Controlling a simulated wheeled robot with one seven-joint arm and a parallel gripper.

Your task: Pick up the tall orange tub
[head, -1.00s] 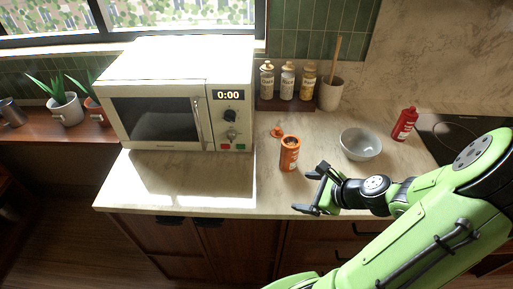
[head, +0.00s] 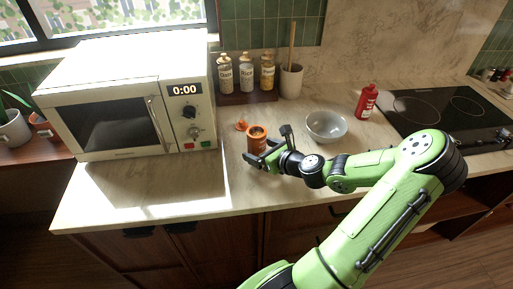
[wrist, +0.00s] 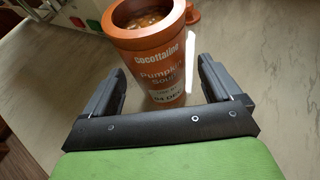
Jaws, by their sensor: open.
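The tall orange tub (head: 257,138) stands upright and open-topped on the counter, right of the microwave. In the wrist view the tub (wrist: 158,68) carries a pumpkin soup label, and orange-brown contents show inside. My gripper (head: 268,148) is open at the tub's near right side. In the wrist view the two fingers of my gripper (wrist: 160,85) flank the lower part of the tub, with space visible on both sides. I cannot tell how far the tub sits between the fingertips. An orange lid (head: 241,125) lies on the counter behind the tub.
A white microwave (head: 130,100) stands on the left. A grey bowl (head: 326,126) is right of my gripper, with a red bottle (head: 367,101) behind it. Several jars (head: 246,73) and a utensil pot (head: 291,81) line the back. The front left counter is clear.

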